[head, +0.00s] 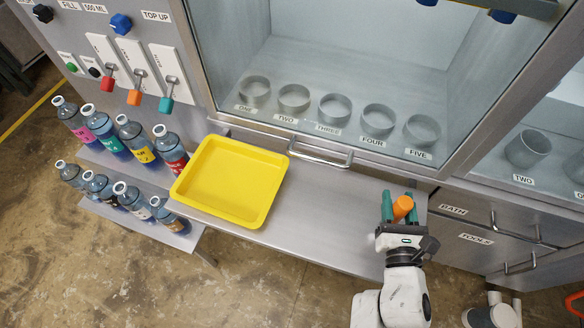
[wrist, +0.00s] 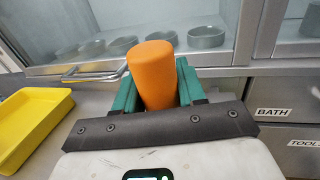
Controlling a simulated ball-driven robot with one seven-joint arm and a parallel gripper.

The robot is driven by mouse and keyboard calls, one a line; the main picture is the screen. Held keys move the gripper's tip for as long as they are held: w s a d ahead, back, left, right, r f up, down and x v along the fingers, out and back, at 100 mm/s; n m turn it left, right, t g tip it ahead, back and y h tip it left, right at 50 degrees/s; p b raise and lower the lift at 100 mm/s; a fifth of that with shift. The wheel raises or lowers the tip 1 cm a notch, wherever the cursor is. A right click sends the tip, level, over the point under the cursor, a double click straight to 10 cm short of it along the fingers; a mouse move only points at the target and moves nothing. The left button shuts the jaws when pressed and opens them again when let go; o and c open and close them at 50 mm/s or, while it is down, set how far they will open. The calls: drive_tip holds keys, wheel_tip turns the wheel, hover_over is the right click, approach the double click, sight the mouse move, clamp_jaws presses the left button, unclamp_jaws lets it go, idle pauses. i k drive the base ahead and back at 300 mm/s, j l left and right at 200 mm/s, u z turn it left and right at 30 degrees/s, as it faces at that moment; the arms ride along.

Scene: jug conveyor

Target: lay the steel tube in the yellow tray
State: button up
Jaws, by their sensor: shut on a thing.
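My gripper (head: 398,200) is at the right end of the steel shelf, its green fingers shut on an orange cylinder (head: 403,206). In the wrist view the orange cylinder (wrist: 154,72) stands up between the two green fingers, its rounded end pointing away from the wrist; its lower part is hidden by the gripper's dark plate. The yellow tray (head: 228,182) is empty and lies on the shelf, left of my gripper and apart from it. Part of the tray also shows at the left of the wrist view (wrist: 30,116). I see no bare steel tube in the gripper.
Several labelled bottles (head: 135,137) stand left of the tray. Short steel rings (head: 334,108) stand in a row behind the cabinet glass. A door handle (head: 320,155) juts out above the shelf. The shelf (head: 318,208) is clear between tray and gripper. Drawers (head: 500,228) are at right.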

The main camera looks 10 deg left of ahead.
sight(242, 186)
drive_tip(key=u, duration=1.45)
drive_tip(key=l+u, duration=0.45)
drive_tip(key=l, duration=0.9)
drive_tip(key=i, duration=0.05)
